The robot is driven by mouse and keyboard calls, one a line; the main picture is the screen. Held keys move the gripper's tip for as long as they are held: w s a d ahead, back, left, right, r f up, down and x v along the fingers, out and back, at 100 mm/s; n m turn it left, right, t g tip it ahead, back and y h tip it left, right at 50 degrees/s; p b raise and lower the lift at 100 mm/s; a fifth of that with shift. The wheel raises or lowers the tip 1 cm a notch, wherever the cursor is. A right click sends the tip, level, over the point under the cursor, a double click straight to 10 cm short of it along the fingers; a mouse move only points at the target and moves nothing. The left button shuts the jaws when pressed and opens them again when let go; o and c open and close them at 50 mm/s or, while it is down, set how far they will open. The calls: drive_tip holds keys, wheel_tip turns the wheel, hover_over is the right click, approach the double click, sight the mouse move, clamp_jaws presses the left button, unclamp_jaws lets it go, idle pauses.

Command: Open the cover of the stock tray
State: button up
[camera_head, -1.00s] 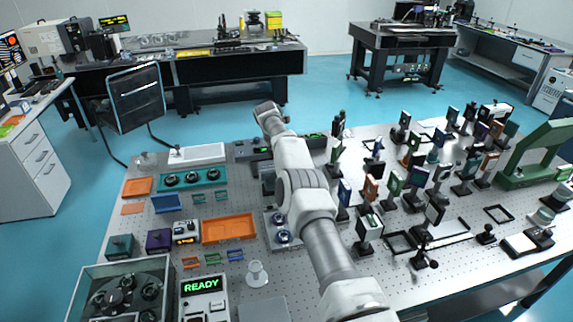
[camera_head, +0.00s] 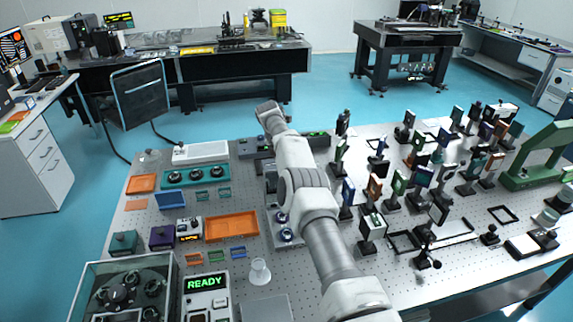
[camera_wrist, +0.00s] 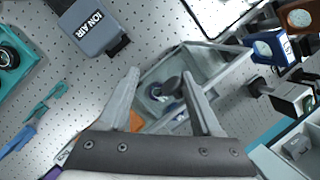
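The stock tray, a grey tray with round dark-blue-centred parts, shows in the wrist view (camera_wrist: 162,118) beyond my fingers. A clear panel, apparently its cover, shows above it with a dark round knob (camera_wrist: 172,85). My gripper (camera_wrist: 161,75) is open, its two fingers apart, with the knob seen between them near the right finger. I cannot tell whether the fingers touch the cover. In the head view the tray (camera_head: 283,243) is partly hidden behind my arm, and my gripper is mostly hidden there too.
A grey ION AIR unit (camera_wrist: 92,25) stands close to the tray. An orange tray (camera_head: 231,226) lies left of it. Several upright optic mounts (camera_head: 372,228) crowd the right side. A READY box (camera_head: 205,295) and a glass-sided case (camera_head: 125,290) stand at the front left.

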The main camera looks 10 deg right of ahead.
drive_tip(key=shift+d+r, duration=0.15)
drive_tip(key=v, duration=1.7)
drive_tip(key=shift+a, duration=0.2)
drive_tip(key=shift+c, duration=0.3)
